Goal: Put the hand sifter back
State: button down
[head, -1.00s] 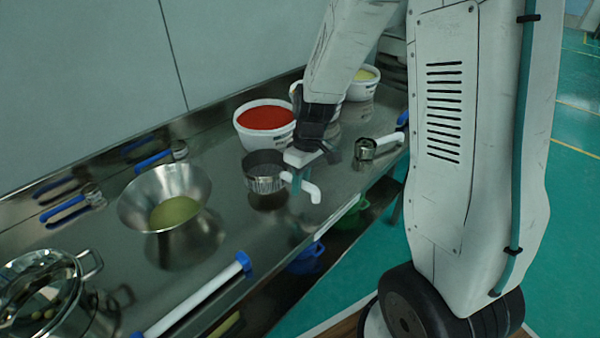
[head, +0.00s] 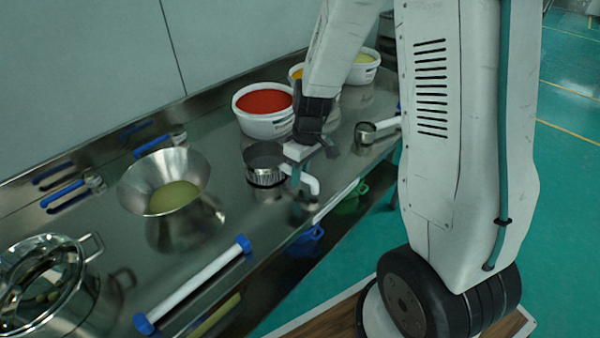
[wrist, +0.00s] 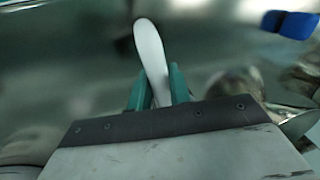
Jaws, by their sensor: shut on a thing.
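The hand sifter (head: 265,167) is a dark-rimmed metal cup with a bent white handle. It is upright, low over the steel counter in front of the red tub; I cannot tell whether its base touches. My gripper (head: 302,172) is shut on the handle, to the right of the cup. In the wrist view the pale handle (wrist: 150,52) stands between the teal fingertips of my gripper (wrist: 158,84). The sifter's cup is not clearly visible there.
Behind stand tubs of red (head: 265,124), orange and yellow (head: 362,70) contents. Left are a flared metal bowl (head: 135,182), a lidded pot (head: 85,302) and a white roller with blue ends (head: 200,282). A small metal cup (head: 365,134) stands right. Counter between bowl and sifter is clear.

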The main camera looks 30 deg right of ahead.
jog(key=shift+f, duration=0.2)
jog(key=c, duration=0.7)
grip_release()
jog(key=shift+r, duration=0.1)
jog(key=shift+r, duration=3.45)
